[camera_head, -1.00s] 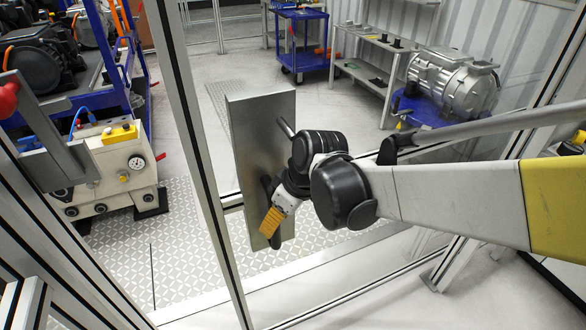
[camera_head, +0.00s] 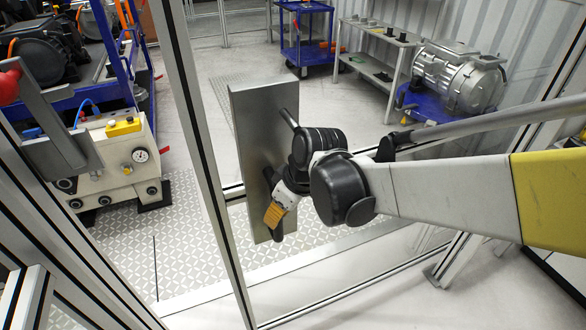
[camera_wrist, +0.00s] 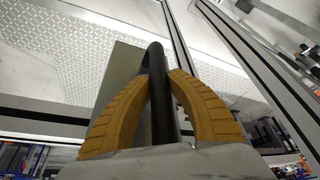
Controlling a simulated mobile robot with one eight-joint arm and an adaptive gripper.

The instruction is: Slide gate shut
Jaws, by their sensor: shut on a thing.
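The gate is a framed sliding panel with an upright metal post (camera_head: 205,165) and a grey metal plate (camera_head: 243,115). A dark bar handle stands on the plate; its upper end (camera_head: 289,119) shows above my wrist. My gripper (camera_head: 273,215) is at the plate's lower part, with its orange fingers beside the handle. In the wrist view the two ribbed orange fingers close around the black handle (camera_wrist: 160,100), one on each side. The gate's opening lies left of the post, and a patterned floor shows through it.
A fixed frame post with a grey lock unit and red knob (camera_head: 10,84) stands at the left. Beyond the gate are a cream machine unit (camera_head: 115,160), a blue cart (camera_head: 303,40), a shelf table (camera_head: 380,50) and a silver motor (camera_head: 460,78).

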